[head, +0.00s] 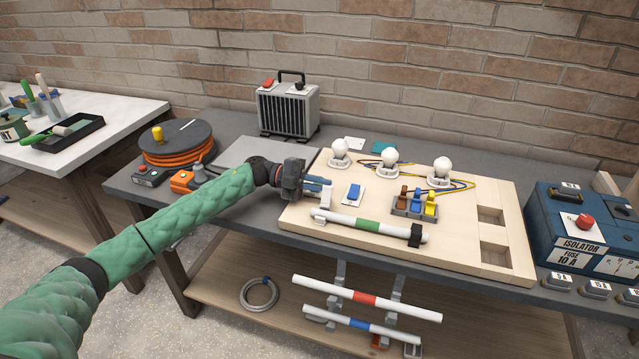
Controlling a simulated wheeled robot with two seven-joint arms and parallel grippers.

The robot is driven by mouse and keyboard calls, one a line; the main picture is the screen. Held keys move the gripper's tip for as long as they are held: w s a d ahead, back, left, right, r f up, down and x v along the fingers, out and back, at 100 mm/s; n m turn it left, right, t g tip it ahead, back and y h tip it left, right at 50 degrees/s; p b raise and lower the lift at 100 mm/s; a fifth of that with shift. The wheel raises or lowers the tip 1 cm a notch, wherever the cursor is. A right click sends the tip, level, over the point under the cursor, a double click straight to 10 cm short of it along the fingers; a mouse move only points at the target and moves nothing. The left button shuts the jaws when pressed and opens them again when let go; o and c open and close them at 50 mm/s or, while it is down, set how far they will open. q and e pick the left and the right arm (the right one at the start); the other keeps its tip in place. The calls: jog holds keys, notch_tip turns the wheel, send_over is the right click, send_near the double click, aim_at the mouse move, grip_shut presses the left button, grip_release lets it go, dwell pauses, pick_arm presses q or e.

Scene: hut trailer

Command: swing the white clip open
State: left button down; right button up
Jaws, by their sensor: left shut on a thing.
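A white tube with a green band (367,225) lies on the pale wooden board (290,222). The white clip (325,199) is at the tube's left end; its upper part stands upward, close against my fingers. A black clip (416,236) is around the tube's right end. My left gripper (322,185) reaches in from the left above the board's left edge. Its blue-tipped fingers are shut on the top of the white clip, and they partly hide it. My right gripper is out of view.
A blue switch (354,193), several white bulbs (389,158) and a block with coloured levers (414,206) stand on the board near the tube. An orange cable reel (178,147) is at left, a blue isolator box (572,228) at right.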

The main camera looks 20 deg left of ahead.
pick_arm(q)
jog(key=shift+w+n, duration=0.15)
jog(key=shift+n, duration=0.25)
jog(key=shift+f, duration=0.15)
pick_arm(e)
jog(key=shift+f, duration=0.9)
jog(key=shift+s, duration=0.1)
pick_arm(q)
jog(key=c, duration=1.5)
grip_release()
jog(key=shift+w, duration=0.1)
jog(key=shift+c, duration=0.2)
jog(key=shift+a+f, duration=0.1)
